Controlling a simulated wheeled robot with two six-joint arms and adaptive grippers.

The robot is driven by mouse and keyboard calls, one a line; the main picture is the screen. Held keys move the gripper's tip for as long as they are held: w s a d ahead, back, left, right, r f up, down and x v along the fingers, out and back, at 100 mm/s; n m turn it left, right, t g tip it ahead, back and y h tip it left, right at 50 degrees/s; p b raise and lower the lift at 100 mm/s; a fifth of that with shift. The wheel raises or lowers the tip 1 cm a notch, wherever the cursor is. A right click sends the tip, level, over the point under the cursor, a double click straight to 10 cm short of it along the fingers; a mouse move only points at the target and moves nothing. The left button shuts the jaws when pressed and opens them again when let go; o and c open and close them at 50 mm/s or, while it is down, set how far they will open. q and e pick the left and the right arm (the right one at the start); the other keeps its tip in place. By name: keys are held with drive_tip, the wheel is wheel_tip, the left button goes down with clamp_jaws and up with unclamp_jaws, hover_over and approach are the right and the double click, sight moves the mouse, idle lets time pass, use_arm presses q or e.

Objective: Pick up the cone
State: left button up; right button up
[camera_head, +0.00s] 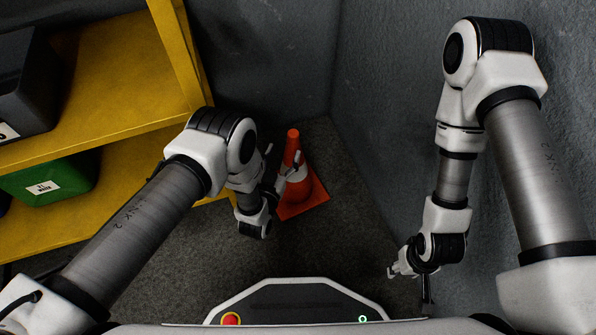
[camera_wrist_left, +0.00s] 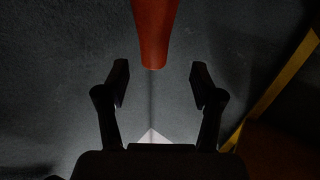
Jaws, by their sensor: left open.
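The orange cone (camera_head: 293,146) with a white band stands upright on its square base on the floor, in the corner by the shelf. My left gripper (camera_head: 283,170) is close beside it and hides part of its side. In the left wrist view the cone (camera_wrist_left: 154,30) comes down from the top edge, centred between the two spread fingers (camera_wrist_left: 160,78). The fingers are apart, and I see neither one touching the cone. My right gripper (camera_head: 402,266) hangs low near the right wall, away from the cone; its finger opening is too small to judge.
A yellow shelf (camera_head: 110,70) stands at the left, holding a dark bin (camera_head: 25,85) and a green bin (camera_head: 60,183). Grey walls (camera_head: 262,55) meet behind the cone. The dark floor (camera_head: 335,245) is clear between my arms.

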sight(291, 142)
use_arm(q)
drive_tip(key=b+x, duration=0.1)
drive_tip(key=x, duration=0.1)
drive_tip(key=b+x, duration=0.1)
drive_tip(key=x, duration=0.1)
drive_tip(key=b+x, duration=0.1)
drive_tip(key=x, duration=0.1)
drive_tip(key=shift+d, duration=0.45)
drive_tip(key=shift+w, duration=0.2)
drive_tip(key=shift+r, duration=0.1)
drive_tip(key=shift+c, duration=0.3)
clamp_jaws()
